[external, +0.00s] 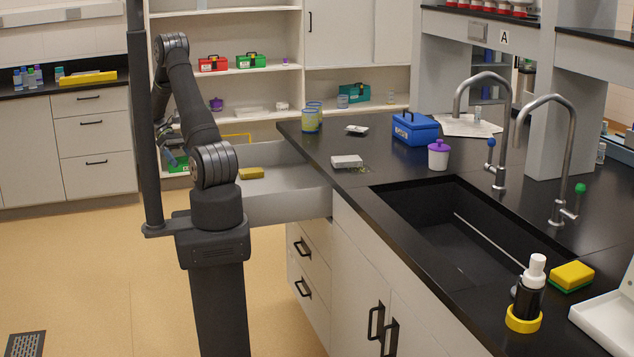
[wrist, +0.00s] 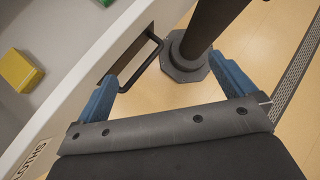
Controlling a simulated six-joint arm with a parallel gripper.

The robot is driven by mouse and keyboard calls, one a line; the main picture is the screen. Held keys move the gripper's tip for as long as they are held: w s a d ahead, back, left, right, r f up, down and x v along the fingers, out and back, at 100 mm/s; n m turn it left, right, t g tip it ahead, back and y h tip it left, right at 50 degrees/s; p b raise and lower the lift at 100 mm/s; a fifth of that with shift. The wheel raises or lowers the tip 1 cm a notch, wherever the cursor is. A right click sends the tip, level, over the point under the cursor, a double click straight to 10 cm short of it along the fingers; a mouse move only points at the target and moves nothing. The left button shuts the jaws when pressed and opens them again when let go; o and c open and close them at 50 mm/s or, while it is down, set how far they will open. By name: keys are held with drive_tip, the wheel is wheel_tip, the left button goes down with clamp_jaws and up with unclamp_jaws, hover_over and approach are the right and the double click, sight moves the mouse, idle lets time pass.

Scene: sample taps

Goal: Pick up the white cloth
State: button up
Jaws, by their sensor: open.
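I cannot make out a white cloth for certain. In the external view a flat white sheet (external: 468,126) lies on the black counter behind the taps; I cannot tell whether it is cloth or paper. The open drawer (external: 290,207) holds a yellow sponge (external: 251,173), and no cloth is visible in the part that shows. My gripper (wrist: 165,68) is open and empty, its blue fingers spread beside the drawer front, outside it, over the floor. In the external view my gripper is left of the drawer, partly hidden behind my arm.
The black drawer handle (wrist: 142,62) lies close to the left finger. On the counter stand a blue box (external: 414,129), a purple-lidded jar (external: 438,155) and a white block (external: 347,161). A sink (external: 450,235) and tall taps are to the right. The floor at left is clear.

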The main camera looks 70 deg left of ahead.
drive_tip(key=w+a+r+m+g+y, duration=0.3)
drive_tip(key=w+r+g, duration=0.4)
drive_tip(key=w+r, duration=0.3)
drive_tip(key=w+d+r+m+g+y, duration=0.1)
drive_tip(key=w+r+m+y, duration=0.15)
drive_tip(key=w, duration=0.45)
drive_tip(key=w+d+r+m+y, duration=0.1)
drive_tip(key=w+d+r, duration=0.15)
drive_tip(key=w, duration=0.45)
wheel_tip(320, 180, up, 6)
drive_tip(key=m+t+y, duration=0.1)
drive_tip(key=m+t, duration=0.1)
drive_tip(key=m, duration=0.4)
hover_over(347, 158)
wheel_tip(347, 158, down, 11)
drive_tip(key=shift+s+f, duration=0.15)
drive_tip(key=shift+d+f, duration=0.1)
drive_tip(key=shift+f, duration=2.55)
drive_tip(key=c, duration=0.7)
drive_tip(key=shift+r, duration=0.1)
